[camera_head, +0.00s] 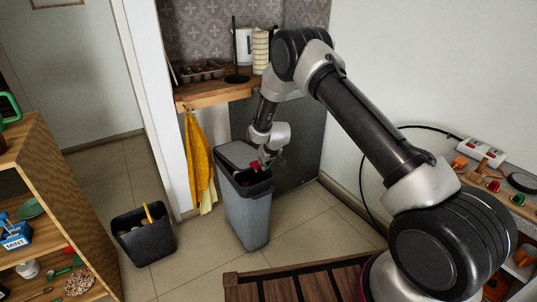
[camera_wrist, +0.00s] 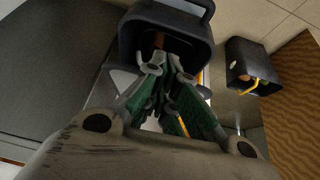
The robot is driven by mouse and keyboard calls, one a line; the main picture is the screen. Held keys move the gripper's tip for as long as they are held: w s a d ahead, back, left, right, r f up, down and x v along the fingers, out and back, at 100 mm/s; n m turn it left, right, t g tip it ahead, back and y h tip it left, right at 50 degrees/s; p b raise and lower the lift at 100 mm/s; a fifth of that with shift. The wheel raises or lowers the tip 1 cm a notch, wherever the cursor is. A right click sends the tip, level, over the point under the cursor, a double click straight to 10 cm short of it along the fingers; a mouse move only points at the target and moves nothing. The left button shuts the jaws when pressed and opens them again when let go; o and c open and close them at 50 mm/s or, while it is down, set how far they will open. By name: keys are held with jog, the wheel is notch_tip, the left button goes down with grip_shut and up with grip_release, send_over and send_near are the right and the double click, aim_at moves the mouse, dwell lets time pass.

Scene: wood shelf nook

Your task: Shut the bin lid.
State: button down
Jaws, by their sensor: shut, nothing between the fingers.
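The tall grey bin (camera_head: 248,215) with a dark rim stands on the tiled floor in the middle of the head view. Its grey lid (camera_head: 238,154) is raised, tilted up at the back left of the rim, and part of the opening shows. My gripper (camera_head: 262,164) is shut and empty, low over the bin's rim, close to the lid; I cannot tell if it touches. In the wrist view the shut fingers (camera_wrist: 168,72) point toward the bin's dark opening (camera_wrist: 150,20), with something brown inside. The lid is not clearly seen there.
A small black open bin (camera_head: 145,245) holding a yellow item stands to the left. A yellow cloth (camera_head: 199,165) hangs from the wooden counter (camera_head: 215,91) behind. A dark panel (camera_head: 300,140) stands behind the bin.

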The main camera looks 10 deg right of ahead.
jog(key=f, duration=0.3)
jog(key=s+f+t+y, duration=0.1)
jog(key=f, duration=0.2)
jog(key=s+f+t, duration=0.1)
jog(key=f, duration=0.2)
jog(key=shift+a, duration=0.1)
jog(key=shift+s+f+t, duration=0.1)
jog(key=shift+f+t, duration=0.2)
jog(key=shift+f, duration=0.3)
jog(key=shift+s+f, duration=0.1)
